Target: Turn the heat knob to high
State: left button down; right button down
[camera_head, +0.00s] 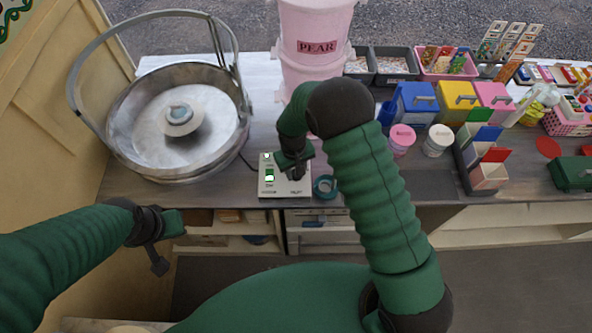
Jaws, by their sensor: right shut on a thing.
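A small pale control box (270,186) sits on the counter in the middle, with green-lit switches (268,174) on its left part. My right gripper (296,172) reaches down over the right part of the box and is shut on the heat knob, which the fingers hide. I cannot read the knob's setting. My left gripper (168,243) is open and empty, in front of the counter's edge at the left.
A large metal candy-floss bowl (120,125) with a raised hoop stands left of the box. Pink tubs marked PEAR (315,75) stand behind it. A teal tape roll (325,187) lies close on the right. Coloured boxes (415,105) and jars crowd the right side.

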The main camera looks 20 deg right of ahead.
aim_at(293, 173)
jog(key=c, duration=1.2)
grip_release()
jog(key=shift+w+r, duration=0.15)
jog(key=shift+w, duration=0.15)
jog(key=shift+o, duration=1)
jog(key=shift+s, duration=0.15)
notch_tip(293, 173, up, 16)
jog(key=b, duration=0.2)
jog(key=shift+a+r+b, duration=0.25)
jog(key=shift+a+b, duration=0.05)
jog(key=shift+a, duration=0.15)
